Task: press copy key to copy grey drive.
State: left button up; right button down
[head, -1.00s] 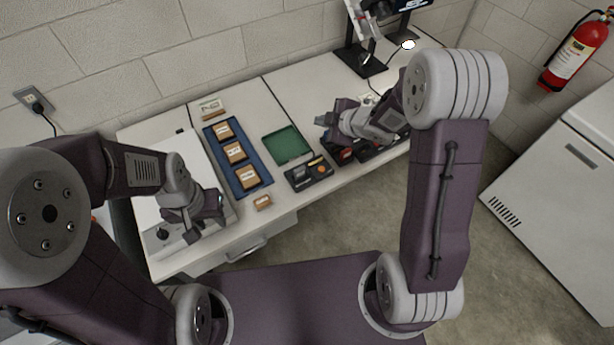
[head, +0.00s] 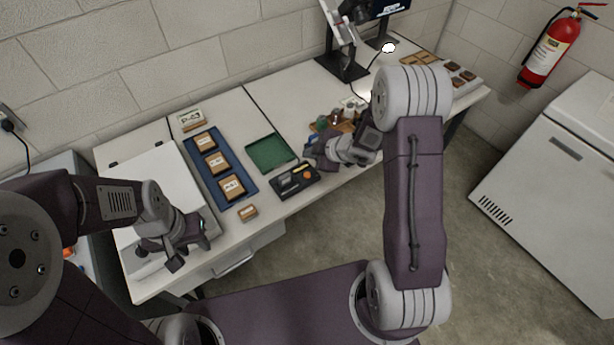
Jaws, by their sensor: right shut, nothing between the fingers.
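A black copying device (head: 283,188) sits near the table's front edge, with a round orange key (head: 306,175) and a small yellow strip on top. A grey piece (head: 287,184) shows on its left part, perhaps the grey drive; it is too small to be sure. My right gripper (head: 311,154) is shut and empty, just behind and right of the device, close to the orange key. Whether it touches anything is hard to tell. My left gripper (head: 190,253) is open and empty over the front edge of the white box at the left.
A blue tray (head: 195,165) holds several labelled brown boxes. A green tray (head: 268,153) lies behind the device. A small brown box (head: 247,212) lies at the front edge. Small items stand behind my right wrist. A lamp and screen are at the back.

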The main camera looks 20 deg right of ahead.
jog(key=b, duration=0.6)
send_over(309, 176)
notch_tip(309, 176, down, 7)
jog(key=shift+s+r, duration=0.1)
jog(key=shift+f, duration=0.45)
jog(key=shift+b, duration=0.3)
dwell(0.7)
jog(key=shift+f, duration=0.35)
jog(key=shift+f+b, duration=0.5)
jog(key=shift+b, duration=0.1)
dwell(0.4)
jog(key=shift+r, duration=0.15)
jog(key=shift+r+p, duration=0.75)
jog(key=shift+p, duration=0.2)
